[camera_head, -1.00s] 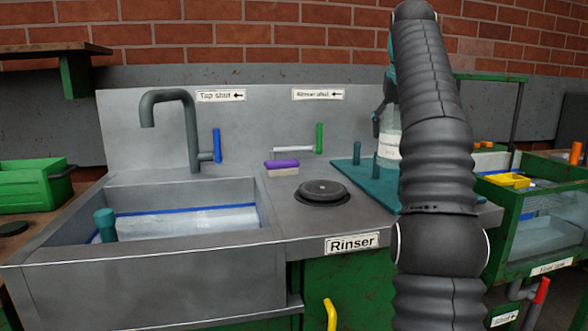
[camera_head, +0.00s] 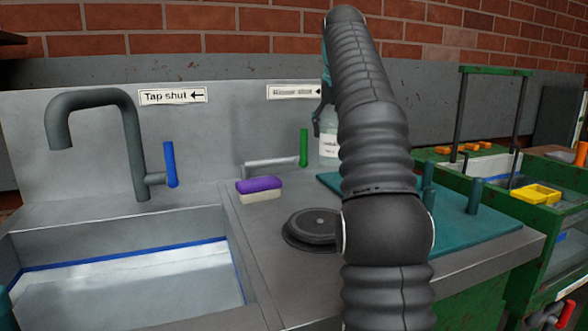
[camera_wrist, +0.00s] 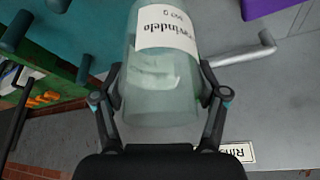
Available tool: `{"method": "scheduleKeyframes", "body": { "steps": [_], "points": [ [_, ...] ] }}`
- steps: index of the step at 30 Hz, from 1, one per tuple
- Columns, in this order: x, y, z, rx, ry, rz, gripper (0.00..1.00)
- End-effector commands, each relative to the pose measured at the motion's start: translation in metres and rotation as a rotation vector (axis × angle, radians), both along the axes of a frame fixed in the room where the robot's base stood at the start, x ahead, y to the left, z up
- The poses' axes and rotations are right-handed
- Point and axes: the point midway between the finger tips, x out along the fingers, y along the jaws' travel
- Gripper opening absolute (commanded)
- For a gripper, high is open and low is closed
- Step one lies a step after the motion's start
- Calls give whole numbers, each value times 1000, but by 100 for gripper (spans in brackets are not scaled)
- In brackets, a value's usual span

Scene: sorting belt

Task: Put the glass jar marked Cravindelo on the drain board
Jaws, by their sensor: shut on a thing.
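My gripper (camera_wrist: 160,95) is shut on a clear glass jar (camera_wrist: 160,98), one finger on each side. Its white label shows upside down in the wrist view and reads "...vindelo"; the first letters are cut off. In the head view the jar (camera_head: 328,143) shows partly behind my arm, near the back left corner of the teal drain board (camera_head: 490,226). It appears held above the counter; its exact height is hard to tell. Several upright pegs stand on the board, which also shows in the wrist view (camera_wrist: 50,65). My arm hides part of the board.
A purple-topped sponge (camera_head: 258,189) and a round black rinser (camera_head: 312,229) lie left of the board. A green rinser lever (camera_head: 303,147) stands behind. The sink (camera_head: 130,285) and tap (camera_head: 130,140) are left. A green tank with a yellow tray (camera_head: 536,194) stands right.

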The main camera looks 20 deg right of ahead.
Motion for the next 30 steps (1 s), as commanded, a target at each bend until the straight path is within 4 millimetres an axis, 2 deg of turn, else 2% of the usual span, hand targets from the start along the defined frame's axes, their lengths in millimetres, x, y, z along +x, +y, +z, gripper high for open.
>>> {"method": "scheduleKeyframes", "body": {
  "steps": [1,6,13,20,27,30],
  "points": [
    [7,11,-7,0,4,6,29],
    [29,37,-27,0,2,7,29],
    [52,66,-49,0,1,7,29],
    [53,67,-59,0,1,4,29],
    [53,68,-88,0,2,5,29],
    [53,67,-91,0,1,5,29]
  ]
}}
